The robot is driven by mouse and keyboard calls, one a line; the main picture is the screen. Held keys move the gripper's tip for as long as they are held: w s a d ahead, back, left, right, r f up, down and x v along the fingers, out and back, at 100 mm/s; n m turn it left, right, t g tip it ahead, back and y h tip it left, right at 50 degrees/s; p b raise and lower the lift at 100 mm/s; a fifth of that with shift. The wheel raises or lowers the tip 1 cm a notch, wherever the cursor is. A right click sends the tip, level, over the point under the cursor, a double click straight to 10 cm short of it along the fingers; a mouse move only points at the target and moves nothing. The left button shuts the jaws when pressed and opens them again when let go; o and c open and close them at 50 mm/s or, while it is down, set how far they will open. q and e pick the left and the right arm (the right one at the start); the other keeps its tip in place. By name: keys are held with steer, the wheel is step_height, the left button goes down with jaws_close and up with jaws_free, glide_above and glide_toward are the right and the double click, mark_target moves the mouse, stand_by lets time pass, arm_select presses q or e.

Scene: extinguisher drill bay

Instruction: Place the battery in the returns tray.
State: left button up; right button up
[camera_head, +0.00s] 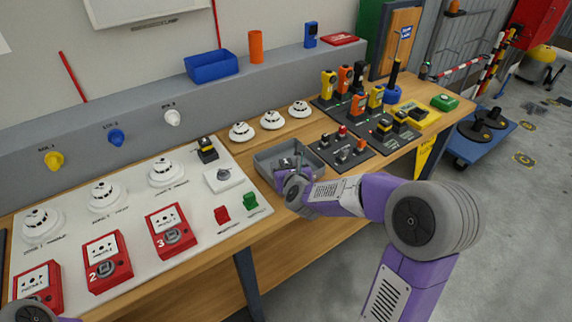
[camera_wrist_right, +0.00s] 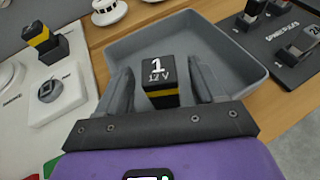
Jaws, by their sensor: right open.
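The battery (camera_wrist_right: 159,80), a black block with a yellow band and a "1 12V" label, shows in the right wrist view. It stands upright in the grey tray (camera_wrist_right: 243,72), between the fingers of my right gripper (camera_wrist_right: 163,88). The gripper is open, with a gap on each side of the battery. In the head view the right gripper (camera_head: 292,166) reaches down into the grey tray (camera_head: 265,164) and mostly hides the battery there. Whether the battery's base rests on the tray floor is hidden. My left gripper is outside the view; only part of my left arm shows at bottom left.
Left of the tray, a white board (camera_head: 130,222) holds detectors, red call points and another yellow-banded black block (camera_head: 207,149) in a holder. To the right is a dark spares board (camera_head: 342,148) with small parts. Round white detectors (camera_head: 272,119) stand behind the tray.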

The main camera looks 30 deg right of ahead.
steer(key=p+v, duration=0.1)
steer(key=v, duration=0.9)
steer(key=shift+s, duration=0.35)
steer(key=shift+a+r, duration=0.1)
steer(key=shift+r, duration=0.05)
